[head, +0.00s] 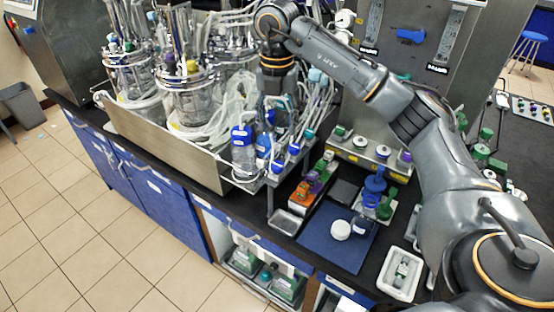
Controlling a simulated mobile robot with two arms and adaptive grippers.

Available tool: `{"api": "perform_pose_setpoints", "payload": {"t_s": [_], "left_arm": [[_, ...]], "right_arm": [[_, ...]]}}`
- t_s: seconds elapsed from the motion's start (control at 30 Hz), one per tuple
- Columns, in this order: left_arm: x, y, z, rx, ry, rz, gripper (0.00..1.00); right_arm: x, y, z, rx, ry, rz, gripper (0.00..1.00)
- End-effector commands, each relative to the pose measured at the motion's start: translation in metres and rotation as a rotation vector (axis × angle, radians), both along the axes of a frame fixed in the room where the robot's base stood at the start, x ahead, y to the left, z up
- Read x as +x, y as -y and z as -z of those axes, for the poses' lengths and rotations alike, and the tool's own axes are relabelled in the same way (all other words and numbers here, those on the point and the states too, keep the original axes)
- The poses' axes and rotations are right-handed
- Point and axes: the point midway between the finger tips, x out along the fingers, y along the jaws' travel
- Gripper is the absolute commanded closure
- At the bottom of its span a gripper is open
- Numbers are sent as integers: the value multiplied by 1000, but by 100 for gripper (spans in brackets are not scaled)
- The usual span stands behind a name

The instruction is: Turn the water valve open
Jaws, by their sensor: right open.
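No part is clearly marked as the water valve. A blue handle (411,35) sits on the steel panel (399,58) at the upper right, between two flow gauges, and may be the valve; I cannot tell. My right arm reaches in from the right across the bench. Its gripper (276,112) points down among tubes and blue-capped bottles, left of the panel and well apart from the blue handle. The gripper is open, and its fingertips are hard to make out against the clutter. My left gripper is out of view.
Glass bioreactors (188,92) with many tubes stand behind a steel guard (165,145) at left. A capped bottle (243,152) is close to the gripper. A blue mat (338,238), a white tray (400,274) and bottle racks crowd the front. Open tiled floor lies left.

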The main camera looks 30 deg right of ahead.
Motion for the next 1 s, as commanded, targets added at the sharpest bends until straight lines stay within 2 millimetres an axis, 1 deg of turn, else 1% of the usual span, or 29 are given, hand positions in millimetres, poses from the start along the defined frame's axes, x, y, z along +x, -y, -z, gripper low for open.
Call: {"api": "perform_pose_setpoints", "payload": {"t_s": [0.03, 0.07, 0.3, 0.5, 0.6, 0.7, 1.0], "left_arm": [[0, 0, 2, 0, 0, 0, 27], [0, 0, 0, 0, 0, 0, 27], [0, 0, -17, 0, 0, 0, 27], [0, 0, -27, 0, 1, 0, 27], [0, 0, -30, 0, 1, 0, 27], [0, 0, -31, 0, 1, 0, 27], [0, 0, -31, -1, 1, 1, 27]], "right_arm": [[-1, -1, 11, 2, -4, -1, 48], [-1, 0, 15, 2, -6, 0, 48], [-2, 0, 64, 0, -6, -1, 48], [-1, 0, 98, 2, -4, -1, 48], [-1, 0, 110, 2, -2, -1, 48], [0, -1, 116, 2, -1, -2, 48], [0, -1, 120, 2, 1, -2, 48]]}}
